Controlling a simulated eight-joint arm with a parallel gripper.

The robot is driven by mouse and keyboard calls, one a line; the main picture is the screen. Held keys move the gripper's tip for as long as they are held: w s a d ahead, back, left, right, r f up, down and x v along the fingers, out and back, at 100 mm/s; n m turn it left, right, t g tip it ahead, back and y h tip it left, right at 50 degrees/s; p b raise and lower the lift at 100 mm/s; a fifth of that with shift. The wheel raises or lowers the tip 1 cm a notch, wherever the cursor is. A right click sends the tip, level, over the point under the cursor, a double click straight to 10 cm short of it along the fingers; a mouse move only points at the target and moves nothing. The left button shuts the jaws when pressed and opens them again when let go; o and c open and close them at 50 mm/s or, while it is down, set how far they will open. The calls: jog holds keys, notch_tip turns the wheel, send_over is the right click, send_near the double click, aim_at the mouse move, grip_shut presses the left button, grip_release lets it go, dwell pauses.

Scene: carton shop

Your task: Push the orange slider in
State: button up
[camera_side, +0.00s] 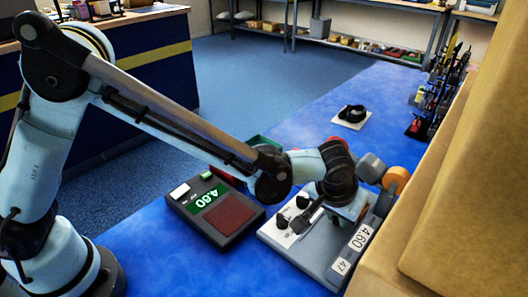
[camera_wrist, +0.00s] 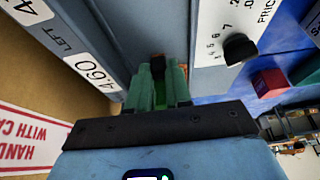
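The device being worked on is a grey box with a white knob panel (camera_side: 290,222) and a "4.60" label (camera_side: 361,237); its label also shows in the wrist view (camera_wrist: 92,72). A small dark brownish piece (camera_wrist: 158,62) shows at the fingertips. Whether the fingers touch or hold it is unclear. My wrist hides the fingertips in the side view.
A dark unit with a green "4.60" display (camera_side: 208,197) and red plate stands left of the device. Large cardboard cartons (camera_side: 470,200) crowd the right side. A black ring on a white card (camera_side: 351,116) lies farther back. The blue table beyond is mostly clear.

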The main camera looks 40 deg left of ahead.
grip_shut()
jog(key=shift+w, duration=1.95)
jog(key=o, duration=0.8)
grip_release()
jog(key=v, duration=1.2)
jog(key=shift+s, duration=0.1)
